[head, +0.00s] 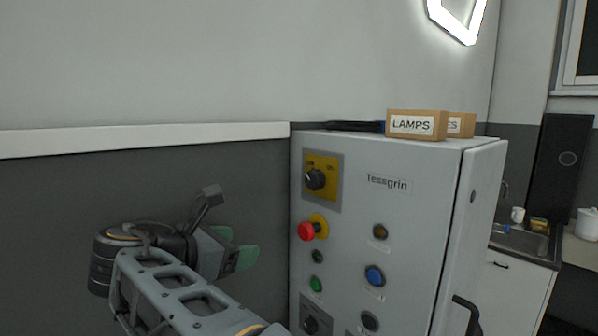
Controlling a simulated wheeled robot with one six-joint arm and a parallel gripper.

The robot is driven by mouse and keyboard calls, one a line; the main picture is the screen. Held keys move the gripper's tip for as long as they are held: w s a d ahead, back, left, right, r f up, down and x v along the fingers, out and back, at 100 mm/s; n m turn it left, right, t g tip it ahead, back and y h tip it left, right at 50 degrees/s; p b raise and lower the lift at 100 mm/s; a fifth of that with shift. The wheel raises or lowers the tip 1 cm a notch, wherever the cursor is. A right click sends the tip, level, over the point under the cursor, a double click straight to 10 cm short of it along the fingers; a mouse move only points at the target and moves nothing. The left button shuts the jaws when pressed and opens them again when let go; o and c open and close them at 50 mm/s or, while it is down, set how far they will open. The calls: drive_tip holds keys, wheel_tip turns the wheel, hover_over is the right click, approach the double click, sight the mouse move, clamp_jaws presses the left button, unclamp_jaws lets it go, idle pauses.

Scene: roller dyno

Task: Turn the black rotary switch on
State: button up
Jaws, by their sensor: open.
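A black rotary switch (316,179) sits on a yellow plate at the upper left of the grey cabinet's front. Its knob is tilted, and the small lettering on the plate is too small to read. A second dark rotary knob (310,325) sits on a grey plate low on the same front, partly cut off by the picture's bottom edge. I cannot tell which of the two the task means. My gripper (236,246) has green finger pads and is open and empty. It shows to the left of the cabinet, apart from both knobs.
The cabinet (405,215) also carries a red mushroom button (312,230), a green button (316,284), a blue button (375,276) and a black handle (467,314). A LAMPS box (417,125) stands on top. A sink (524,240) is at right.

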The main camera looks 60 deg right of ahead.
sight(310, 181)
drive_tip(key=s+d+r+g+h+p, duration=0.1)
drive_tip(key=s+d+r+g, duration=0.1)
drive_tip(key=r, duration=0.3)
drive_tip(key=s+d+r+g+h, duration=0.1)
drive_tip(key=r+g+h, duration=0.1)
drive_tip(key=r, duration=0.3)
drive_tip(key=shift+n, duration=0.5)
drive_tip(key=p+x, duration=0.1)
drive_tip(key=x, duration=0.3)
drive_tip(key=p+x, duration=0.1)
drive_tip(key=x, duration=0.8)
drive_tip(key=shift+f+p, duration=0.3)
drive_tip(key=shift+p, duration=0.1)
drive_tip(key=shift+a, duration=0.1)
drive_tip(key=c, duration=0.9)
drive_tip(key=shift+c, duration=0.2)
